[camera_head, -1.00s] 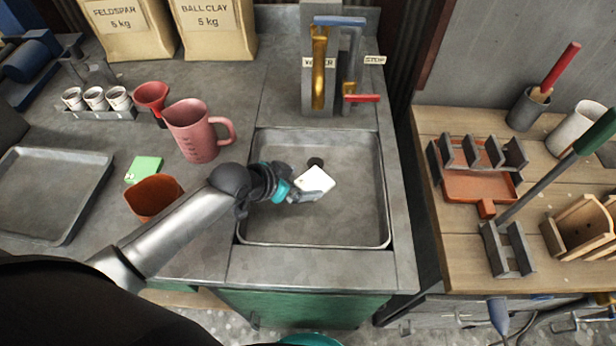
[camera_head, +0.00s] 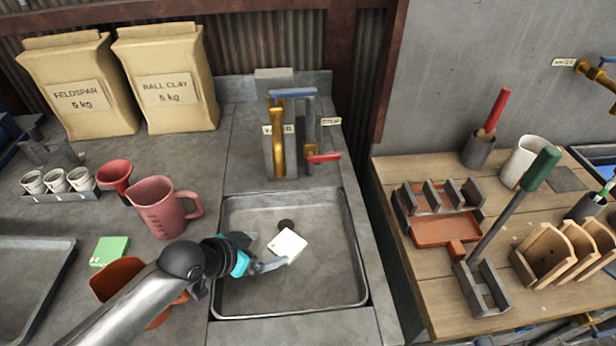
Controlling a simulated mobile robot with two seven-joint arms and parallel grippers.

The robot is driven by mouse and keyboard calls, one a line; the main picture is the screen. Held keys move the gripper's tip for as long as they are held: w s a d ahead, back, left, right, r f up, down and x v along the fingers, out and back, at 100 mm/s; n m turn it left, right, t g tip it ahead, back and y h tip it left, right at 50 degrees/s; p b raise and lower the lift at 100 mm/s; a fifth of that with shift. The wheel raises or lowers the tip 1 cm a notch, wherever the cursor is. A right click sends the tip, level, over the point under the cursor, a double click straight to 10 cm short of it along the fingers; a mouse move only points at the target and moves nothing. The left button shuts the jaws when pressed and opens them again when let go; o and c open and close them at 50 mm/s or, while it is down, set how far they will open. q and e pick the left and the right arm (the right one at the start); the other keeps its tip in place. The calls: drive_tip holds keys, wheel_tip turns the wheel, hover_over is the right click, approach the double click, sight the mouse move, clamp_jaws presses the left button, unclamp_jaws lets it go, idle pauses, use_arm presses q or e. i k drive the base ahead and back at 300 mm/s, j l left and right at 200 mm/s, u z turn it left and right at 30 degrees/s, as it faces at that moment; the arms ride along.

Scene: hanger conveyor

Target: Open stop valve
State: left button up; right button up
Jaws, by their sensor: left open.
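The stop valve's red lever (camera_head: 324,158) points right from the grey fixture behind the sink. It sits below a small tag (camera_head: 331,121) reading STOP. A brass pipe with a blue handle (camera_head: 292,93) stands to its left, near a partly hidden tag (camera_head: 279,129). My left gripper (camera_head: 266,253) is open over the sink, in front of and left of the lever and well apart from it. A white square block (camera_head: 288,245) lies in the sink by its fingertips; I cannot tell whether they touch it. My right gripper is not in view.
A wooden table (camera_head: 424,268) with tools stands right. Another brass valve (camera_head: 594,75) is on the wall, by a WATER tag.

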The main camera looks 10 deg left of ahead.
sight(311, 159)
drive_tip(key=l+u, duration=0.25)
drive_tip(key=l, duration=0.4)
drive_tip(key=l+u, duration=0.3)
drive_tip(key=l, duration=0.35)
